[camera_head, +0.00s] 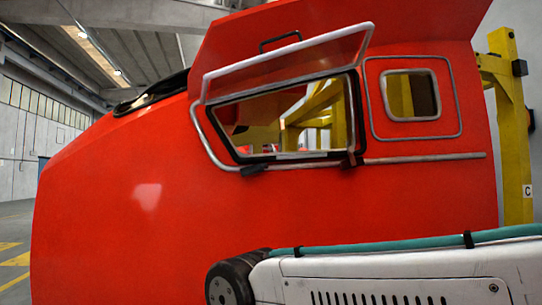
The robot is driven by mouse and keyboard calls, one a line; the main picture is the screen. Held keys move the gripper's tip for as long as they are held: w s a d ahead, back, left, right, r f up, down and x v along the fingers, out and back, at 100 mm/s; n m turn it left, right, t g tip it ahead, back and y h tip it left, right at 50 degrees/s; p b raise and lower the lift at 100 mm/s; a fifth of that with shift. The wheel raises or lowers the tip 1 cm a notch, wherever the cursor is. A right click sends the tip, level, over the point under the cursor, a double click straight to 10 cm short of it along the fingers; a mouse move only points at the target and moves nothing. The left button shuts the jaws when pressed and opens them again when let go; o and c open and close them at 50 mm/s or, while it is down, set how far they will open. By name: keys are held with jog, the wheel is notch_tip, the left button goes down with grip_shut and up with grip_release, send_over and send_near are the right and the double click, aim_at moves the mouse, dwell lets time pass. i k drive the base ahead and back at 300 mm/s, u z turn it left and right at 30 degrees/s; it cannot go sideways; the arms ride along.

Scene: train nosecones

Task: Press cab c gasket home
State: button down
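The red cab nosecone (130,220) fills most of the head view. A yellow post to its right carries a small sign with the letter C (527,190). A dark gasket (357,112) lines the edge of the larger window opening. I cannot tell how deeply it is seated. Short dark pieces lie at the opening's lower edge, one near the left (253,168) and one near the right corner. A pale-edged panel (285,68) stands tilted out above the opening. My gripper is not in view; only a white arm part of mine shows at the lower right.
A smaller window (412,95) with a grey frame sits right of the opening. A metal rail (425,159) runs beneath both. A yellow frame (507,75) stands behind the cab at the right. Open floor with yellow markings (15,261) shows at the left.

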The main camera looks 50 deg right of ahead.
aim_at(297, 156)
jog(key=k, duration=0.5)
jog(key=z, duration=1.15)
jog(key=i, duration=0.5)
